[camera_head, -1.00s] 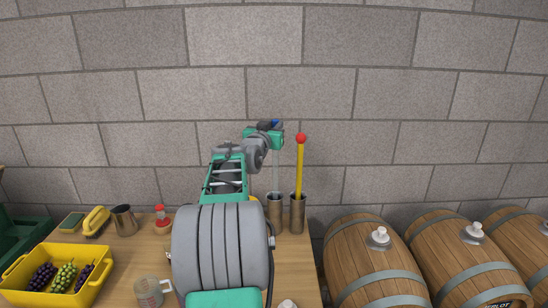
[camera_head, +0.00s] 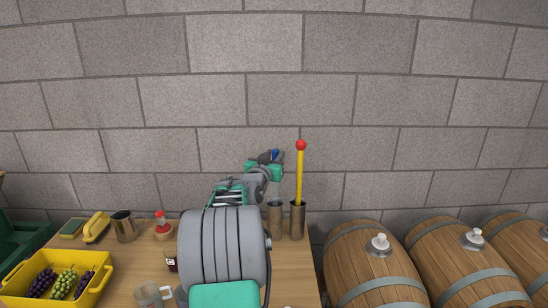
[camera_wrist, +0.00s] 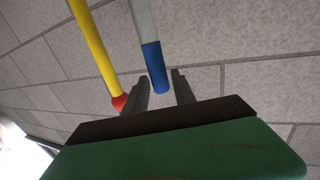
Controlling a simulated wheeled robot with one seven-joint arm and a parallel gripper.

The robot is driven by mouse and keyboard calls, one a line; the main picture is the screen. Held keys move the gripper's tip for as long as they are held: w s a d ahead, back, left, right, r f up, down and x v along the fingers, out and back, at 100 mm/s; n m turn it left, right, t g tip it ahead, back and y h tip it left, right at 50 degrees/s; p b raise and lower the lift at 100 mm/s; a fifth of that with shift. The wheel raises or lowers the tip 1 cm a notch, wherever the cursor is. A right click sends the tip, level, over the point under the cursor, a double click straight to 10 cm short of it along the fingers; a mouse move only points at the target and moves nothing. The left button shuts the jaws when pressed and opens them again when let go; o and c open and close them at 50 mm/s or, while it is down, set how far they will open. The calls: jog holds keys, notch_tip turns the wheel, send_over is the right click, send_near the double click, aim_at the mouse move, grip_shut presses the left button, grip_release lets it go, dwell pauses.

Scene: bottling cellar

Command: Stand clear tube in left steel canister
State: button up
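The clear tube (camera_head: 275,187), with a blue end, stands in the left steel canister (camera_head: 274,222). Its lower part is hidden inside the canister. In the wrist view the tube's blue end (camera_wrist: 155,66) lies between the two fingers of my gripper (camera_wrist: 161,80), with a narrow gap showing beside the right finger. My gripper (camera_head: 276,169) is around the tube's upper part, above the canister, and looks slightly open. The right steel canister (camera_head: 297,222) holds a yellow rod (camera_head: 299,176) with a red ball on top.
The yellow rod stands close to the right of my gripper. On the wooden table (camera_head: 292,268) are a yellow crate (camera_head: 98,284) of grapes, a mug (camera_head: 148,296), a metal pitcher (camera_head: 124,225) and a red-topped item (camera_head: 161,226). Barrels (camera_head: 368,262) stand at the right.

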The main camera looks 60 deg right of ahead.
jog(key=shift+o, duration=1)
